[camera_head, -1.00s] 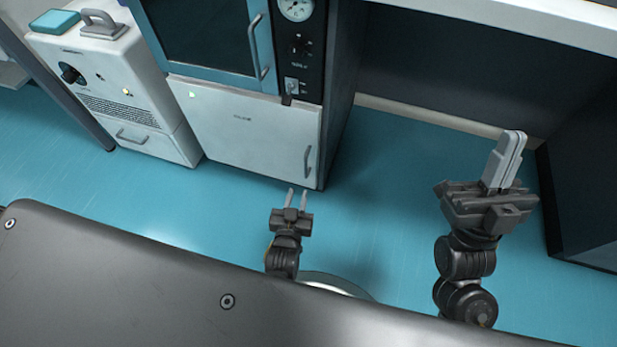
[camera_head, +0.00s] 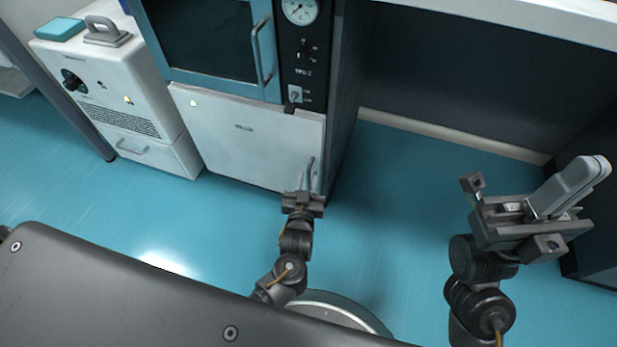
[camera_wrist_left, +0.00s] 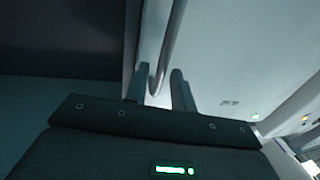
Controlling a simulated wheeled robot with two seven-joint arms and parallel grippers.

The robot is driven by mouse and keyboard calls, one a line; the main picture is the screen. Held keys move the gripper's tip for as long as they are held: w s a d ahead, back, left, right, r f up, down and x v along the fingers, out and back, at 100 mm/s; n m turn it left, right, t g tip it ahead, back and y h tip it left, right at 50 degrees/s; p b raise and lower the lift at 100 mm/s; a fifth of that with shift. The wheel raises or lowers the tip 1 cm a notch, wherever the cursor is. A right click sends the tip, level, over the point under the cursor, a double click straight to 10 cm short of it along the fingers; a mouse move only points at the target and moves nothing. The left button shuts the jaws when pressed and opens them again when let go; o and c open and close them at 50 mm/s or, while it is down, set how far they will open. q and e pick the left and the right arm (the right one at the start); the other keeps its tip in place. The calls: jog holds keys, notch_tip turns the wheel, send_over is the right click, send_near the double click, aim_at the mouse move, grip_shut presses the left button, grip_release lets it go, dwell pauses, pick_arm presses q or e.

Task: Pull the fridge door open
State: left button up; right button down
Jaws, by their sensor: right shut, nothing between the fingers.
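The white lower cabinet door (camera_head: 235,135), which I take as the fridge door, is closed below the blue-framed window. Its vertical handle (camera_wrist_left: 170,50) is near the edge opposite the white cabinet on the left. My left gripper (camera_head: 306,178) is at this handle, and in the head view its fingers partly cover it. In the left wrist view the fingers of my left gripper (camera_wrist_left: 160,88) are apart, with the handle's lower end between them; I cannot tell whether they touch it. My right gripper (camera_head: 590,172) is shut and empty, held out over the floor on the right.
A blue-framed upper door (camera_head: 205,40) with its own handle (camera_head: 262,50) and a gauge panel (camera_head: 303,60) sit above. A white cabinet (camera_head: 115,100) stands at left. A dark recess (camera_head: 450,85) lies to the right.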

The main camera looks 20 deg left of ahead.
pick_arm(q)
jog(key=shift+w+a, duration=0.1)
jog(key=shift+w, duration=0.8)
jog(key=shift+c, duration=0.2)
grip_shut()
